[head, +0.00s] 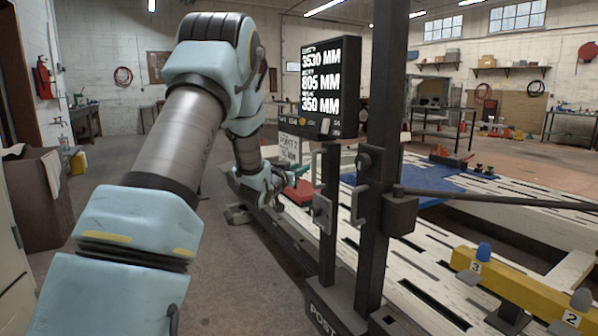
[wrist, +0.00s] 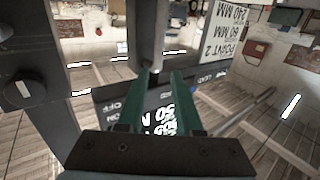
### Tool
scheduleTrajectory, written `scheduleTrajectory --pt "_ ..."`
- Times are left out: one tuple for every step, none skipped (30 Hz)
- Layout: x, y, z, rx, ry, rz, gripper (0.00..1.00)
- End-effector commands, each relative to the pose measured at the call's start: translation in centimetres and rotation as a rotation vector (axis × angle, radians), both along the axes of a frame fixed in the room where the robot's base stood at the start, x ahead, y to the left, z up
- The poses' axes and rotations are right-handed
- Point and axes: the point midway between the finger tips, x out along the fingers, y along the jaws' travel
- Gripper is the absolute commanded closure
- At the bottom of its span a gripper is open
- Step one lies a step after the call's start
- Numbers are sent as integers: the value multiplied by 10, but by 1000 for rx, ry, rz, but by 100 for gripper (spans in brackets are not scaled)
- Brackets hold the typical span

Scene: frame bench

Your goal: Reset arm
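My arm reaches forward from the lower left in the head view, bent at the elbow. My gripper (head: 289,181) hangs low beyond it, just left of the dark measuring post (head: 372,150) and partly hidden by my wrist. In the wrist view my gripper (wrist: 163,74) shows two green fingers spread apart. No held object shows between them; the dark display lies behind the gap. A dark upright bar with a rounded metal end (wrist: 146,40) lies close to the left fingertip; I cannot tell whether they touch.
The display (head: 320,85) reads 3530, 805 and 350 MM. A label card (wrist: 228,30) sits beside it. The slatted frame bench (head: 430,270) extends right, with a blue sheet (head: 425,183) and yellow rail (head: 515,285). Open floor (head: 225,285) lies left of the bench.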

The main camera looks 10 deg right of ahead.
Motion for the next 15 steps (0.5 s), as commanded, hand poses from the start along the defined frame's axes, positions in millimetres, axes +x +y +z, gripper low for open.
scheduleTrajectory --pt "-1 1 0 0 0 0 65" --pt "-1 1 0 0 0 0 65" --pt "-1 1 0 0 0 0 65" --pt "-1 1 0 0 0 0 65" --pt "-1 1 0 0 0 0 65" --pt "-1 1 0 0 0 0 65" --pt "-1 1 0 0 0 0 65" --pt "-1 1 0 0 0 0 65" --pt "-1 1 0 1 1 1 65" --pt "-1 3 1 4 4 5 65" --pt "0 6 2 10 11 13 65" --pt "0 12 4 22 25 29 65" --pt "-1 19 6 37 43 48 65" --pt "-1 27 8 54 66 72 65" --pt "-3 41 10 83 107 108 65"
